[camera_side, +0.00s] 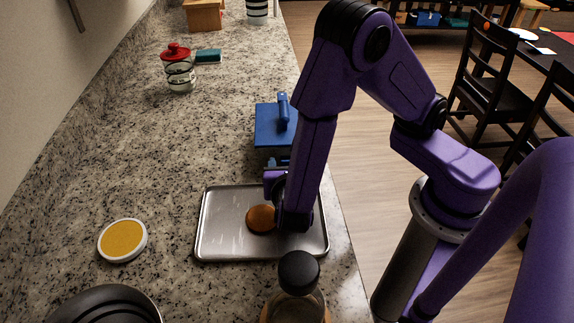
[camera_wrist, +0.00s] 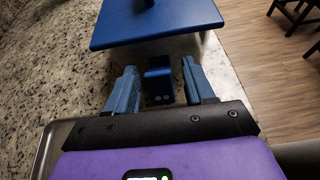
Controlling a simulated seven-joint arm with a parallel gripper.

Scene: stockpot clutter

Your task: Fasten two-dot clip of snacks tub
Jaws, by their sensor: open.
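The snacks tub has a flat blue lid (camera_side: 270,127) with a raised blue handle (camera_side: 283,110), and stands on the counter just beyond the tray. In the wrist view the lid (camera_wrist: 155,27) fills the top, with a pale tub wall under its near edge. A blue clip (camera_wrist: 158,82) with two light dots is at the near side of the tub, below the lid edge. My gripper (camera_wrist: 159,68) is open, with one blue finger on each side of the clip and visible gaps between. In the side view my gripper (camera_side: 277,177) is low at the tub's near side, partly hiding the clip.
A metal tray (camera_side: 202,228) with a round brown item (camera_side: 261,219) lies under my arm. A black-lidded jar (camera_side: 299,275) stands in front. A white-rimmed yellow disc (camera_side: 123,240) and a dark pan (camera_side: 105,302) are at left. A red-lidded jar (camera_side: 179,72) stands farther back. The counter left of the tub is clear.

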